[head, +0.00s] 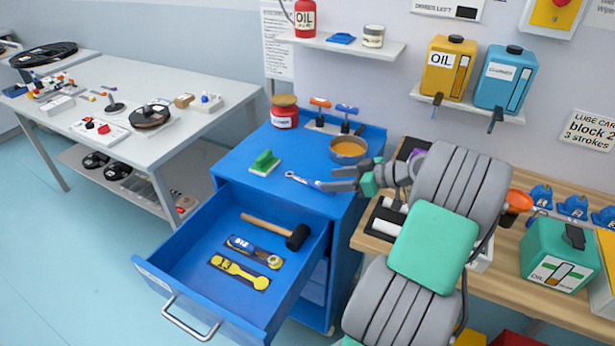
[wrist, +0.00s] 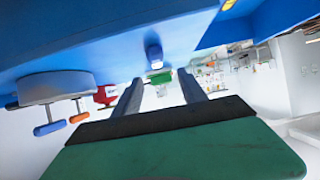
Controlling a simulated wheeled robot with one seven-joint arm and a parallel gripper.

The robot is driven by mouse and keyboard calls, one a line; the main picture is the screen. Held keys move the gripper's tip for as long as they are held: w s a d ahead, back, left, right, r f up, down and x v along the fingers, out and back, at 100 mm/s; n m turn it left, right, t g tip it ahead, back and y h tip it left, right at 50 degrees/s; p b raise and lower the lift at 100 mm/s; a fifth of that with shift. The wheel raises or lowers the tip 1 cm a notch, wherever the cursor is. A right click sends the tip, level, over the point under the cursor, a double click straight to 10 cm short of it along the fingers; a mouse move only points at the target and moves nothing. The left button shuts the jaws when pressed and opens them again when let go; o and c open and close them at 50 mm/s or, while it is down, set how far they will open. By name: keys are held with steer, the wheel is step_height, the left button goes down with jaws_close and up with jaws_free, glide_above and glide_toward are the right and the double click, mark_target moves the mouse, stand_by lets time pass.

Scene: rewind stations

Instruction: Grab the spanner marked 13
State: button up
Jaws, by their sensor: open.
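A small silver spanner (head: 302,180) lies on the blue cabinet top, near its front edge. Its marking is too small to read. My gripper (head: 328,179) is open just to the right of it, fingers pointing left, low over the top. In the wrist view a grey-blue end, probably the spanner (wrist: 153,53), shows ahead between the open fingers (wrist: 157,92), not held. In the open drawer (head: 185,254) a dark mat with a yellow spanner outline (head: 238,271) seems marked 13 and looks empty.
A green brush (head: 264,162) lies left of the spanner. An orange-filled pan (head: 348,149), a red jar (head: 284,113) and orange- and blue-handled tools (head: 346,110) stand behind. A mallet (head: 282,230) lies in the drawer, which juts out in front of the cabinet.

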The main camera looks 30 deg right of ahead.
mark_target(310, 180)
steer(key=shift+w+d+f, duration=0.15)
steer(key=shift+w, duration=0.05)
steer(key=x, duration=0.2)
steer(key=p+x, duration=0.1)
steer(key=x, duration=0.4)
steer(key=shift+w+r+p, duration=0.2)
steer(key=shift+r+p, duration=0.05)
steer(key=shift+p, duration=0.15)
jaws_close()
